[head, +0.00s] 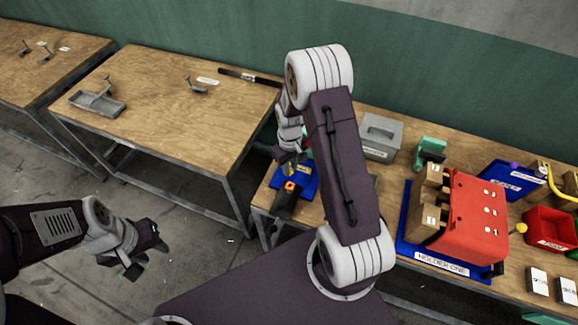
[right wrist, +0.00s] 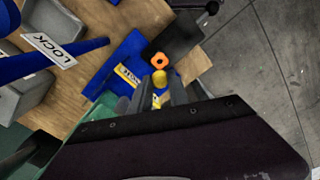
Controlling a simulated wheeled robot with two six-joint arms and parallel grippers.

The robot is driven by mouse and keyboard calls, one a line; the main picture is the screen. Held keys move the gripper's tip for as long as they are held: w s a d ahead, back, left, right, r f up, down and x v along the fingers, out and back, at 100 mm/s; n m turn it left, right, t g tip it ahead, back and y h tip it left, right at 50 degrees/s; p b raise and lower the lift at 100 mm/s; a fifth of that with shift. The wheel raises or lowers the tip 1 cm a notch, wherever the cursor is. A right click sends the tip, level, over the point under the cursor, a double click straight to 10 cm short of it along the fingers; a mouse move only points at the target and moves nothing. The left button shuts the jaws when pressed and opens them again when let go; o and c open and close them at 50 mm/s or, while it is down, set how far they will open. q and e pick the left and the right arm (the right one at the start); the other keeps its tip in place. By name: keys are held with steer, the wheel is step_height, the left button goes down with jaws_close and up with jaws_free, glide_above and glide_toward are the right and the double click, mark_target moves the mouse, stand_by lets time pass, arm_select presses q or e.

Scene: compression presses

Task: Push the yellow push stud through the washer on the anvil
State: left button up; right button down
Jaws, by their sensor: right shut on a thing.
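The yellow push stud (right wrist: 160,76) is between the two fingers of my right gripper (right wrist: 167,88) in the right wrist view; the gripper is shut on it. The orange washer (right wrist: 160,60) lies just beyond the stud and shows a dark hole. In the head view the washer (head: 290,186) sits at the dark anvil (head: 284,204) by a blue base (head: 308,181). My right gripper (head: 290,168) is over that base, partly hidden by its own arm. The gap between stud and washer cannot be judged. My left gripper (head: 146,256) is open and empty, low at the left.
A red block holder (head: 470,220) with cardboard boxes stands on a blue tray right of my right arm. A grey box (head: 381,137) and a green fixture (head: 430,152) stand behind. A red bin (head: 550,228) is far right. The left table (head: 170,125) is mostly clear.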

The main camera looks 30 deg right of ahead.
steer(key=shift+s, duration=0.1)
steer(key=shift+s+f+b, duration=0.1)
steer(key=shift+f+b, duration=0.35)
steer(key=shift+f, duration=0.15)
step_height(320, 180, down, 4)
steer(key=b, duration=0.3)
steer(key=shift+f, duration=0.3)
stand_by(0.8)
steer(key=shift+f+b, duration=1.15)
steer(key=shift+f, duration=0.35)
steer(key=c, duration=1.2)
jaws_free()
steer(key=shift+o, duration=0.2)
